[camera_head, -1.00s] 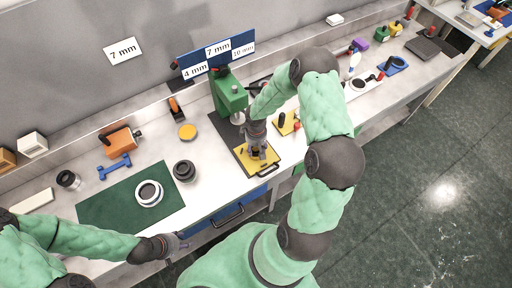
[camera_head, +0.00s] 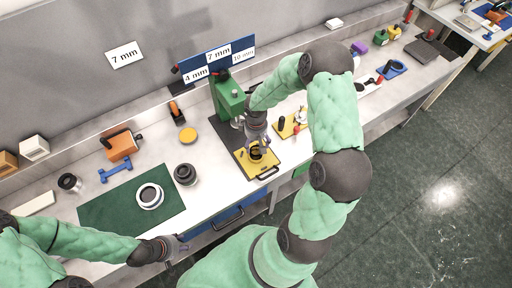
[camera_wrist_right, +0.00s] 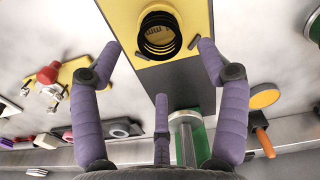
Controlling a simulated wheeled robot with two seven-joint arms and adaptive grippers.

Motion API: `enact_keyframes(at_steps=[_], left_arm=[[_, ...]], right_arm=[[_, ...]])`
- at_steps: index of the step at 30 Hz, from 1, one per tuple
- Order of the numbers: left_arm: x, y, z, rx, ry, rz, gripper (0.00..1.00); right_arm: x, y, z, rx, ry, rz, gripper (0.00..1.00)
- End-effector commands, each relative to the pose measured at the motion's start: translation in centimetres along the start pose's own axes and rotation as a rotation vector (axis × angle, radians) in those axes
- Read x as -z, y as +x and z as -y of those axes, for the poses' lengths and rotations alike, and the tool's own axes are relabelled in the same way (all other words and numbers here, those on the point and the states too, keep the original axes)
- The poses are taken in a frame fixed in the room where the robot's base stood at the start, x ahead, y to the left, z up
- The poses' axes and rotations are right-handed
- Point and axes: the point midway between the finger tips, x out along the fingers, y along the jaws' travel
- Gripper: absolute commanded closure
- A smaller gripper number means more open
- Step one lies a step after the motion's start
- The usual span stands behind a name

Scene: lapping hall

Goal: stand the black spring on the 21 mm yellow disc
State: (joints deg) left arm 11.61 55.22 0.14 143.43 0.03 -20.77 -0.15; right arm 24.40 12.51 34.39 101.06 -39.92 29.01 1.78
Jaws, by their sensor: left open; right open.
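The black spring (camera_head: 256,153) stands upright on a yellow plate (camera_head: 272,161) at the front of the press's dark base. In the right wrist view the spring (camera_wrist_right: 148,45) shows its coils end-on, and part of a printed "mm" shows on the yellow surface inside it. I cannot tell the disc's edge from the plate there. My right gripper (camera_head: 259,141) is open beside the spring; in its wrist view the purple fingers (camera_wrist_right: 161,62) are spread and clear of the coils. My left gripper (camera_head: 180,247) is open and empty at the table's front edge.
A green press (camera_head: 230,97) stands behind the plate. A loose yellow disc (camera_head: 188,135) lies left of it. A dark ring-shaped part (camera_head: 185,174) stands nearby, and a white ring (camera_head: 150,196) lies on the green mat (camera_head: 100,213). A second yellow holder (camera_head: 290,128) lies right of the press.

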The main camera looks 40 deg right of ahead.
Motion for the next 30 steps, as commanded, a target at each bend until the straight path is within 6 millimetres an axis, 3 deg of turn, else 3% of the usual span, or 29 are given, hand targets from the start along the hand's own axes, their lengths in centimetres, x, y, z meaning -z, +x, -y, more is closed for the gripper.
enact_keyframes(at_steps=[3, 9, 15, 19, 23, 30], left_arm=[[0.0, -0.3, -0.1, 0.000, 0.000, 0.000, 0.54], [0.0, -0.5, -0.2, 0.000, 0.000, 0.000, 0.54], [0.0, -0.5, -0.2, 0.000, 0.000, 0.000, 0.54], [0.0, -0.5, -0.2, 0.000, 0.000, 0.000, 0.54], [0.0, -0.5, -0.2, 0.000, 0.000, 0.000, 0.54], [0.0, -0.5, -0.2, 0.000, 0.000, 0.000, 0.54]], right_arm=[[0.0, -2.3, 0.0, -0.001, 0.000, -0.001, 0.25], [0.0, -4.5, 0.0, 0.000, -0.001, 0.001, 0.25], [0.0, -5.1, 0.1, 0.001, -0.001, 0.001, 0.25], [0.0, -4.3, 1.1, 0.022, -0.002, -0.001, 0.25], [0.2, -2.0, 4.7, 0.095, 0.008, -0.015, 0.25], [-1.1, 3.7, 15.7, 0.286, 0.103, -0.045, 0.25]])
